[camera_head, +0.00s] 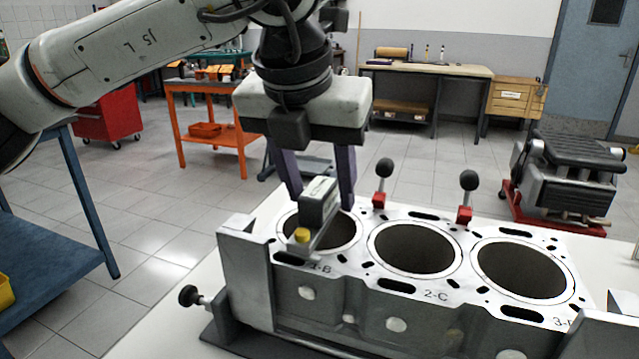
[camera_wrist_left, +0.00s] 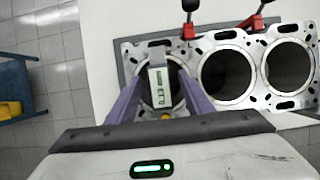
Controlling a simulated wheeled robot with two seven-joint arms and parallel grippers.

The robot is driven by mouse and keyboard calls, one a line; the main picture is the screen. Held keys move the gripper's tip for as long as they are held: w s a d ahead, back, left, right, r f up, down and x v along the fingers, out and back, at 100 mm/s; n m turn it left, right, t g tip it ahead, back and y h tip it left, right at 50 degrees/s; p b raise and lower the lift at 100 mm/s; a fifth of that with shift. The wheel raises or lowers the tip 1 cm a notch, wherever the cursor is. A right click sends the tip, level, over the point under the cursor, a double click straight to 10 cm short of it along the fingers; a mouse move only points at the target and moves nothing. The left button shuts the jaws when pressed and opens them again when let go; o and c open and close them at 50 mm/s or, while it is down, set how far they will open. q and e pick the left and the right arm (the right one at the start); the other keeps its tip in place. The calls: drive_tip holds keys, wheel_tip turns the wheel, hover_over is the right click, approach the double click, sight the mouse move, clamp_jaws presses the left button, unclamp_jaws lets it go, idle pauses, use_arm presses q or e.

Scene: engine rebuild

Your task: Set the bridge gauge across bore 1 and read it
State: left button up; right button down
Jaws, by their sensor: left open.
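The bridge gauge (camera_head: 318,206) is a grey block with a flat foot and a yellow button. It sits across the leftmost bore (camera_head: 340,232) of the engine block (camera_head: 400,300), at the label ending in B. In the left wrist view the gauge (camera_wrist_left: 159,86) spans the bore, with a pale display too small to read surely. My left gripper (camera_head: 320,196) is open, its purple fingers on either side of the gauge. In the left wrist view the fingers (camera_wrist_left: 157,90) stand apart from its sides. My right gripper is not in view.
Two more bores (camera_head: 415,247) open to the right. Two black-knobbed red clamps (camera_head: 380,190) stand along the block's back edge. A metal fixture upright (camera_head: 245,280) flanks the left end. A dark machine (camera_head: 565,180) is behind right, and a blue bench (camera_head: 50,245) at left.

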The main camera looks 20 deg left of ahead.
use_arm(q)
drive_tip(key=p+v, duration=0.1)
drive_tip(key=v, duration=0.9)
drive_tip(key=shift+r, duration=0.15)
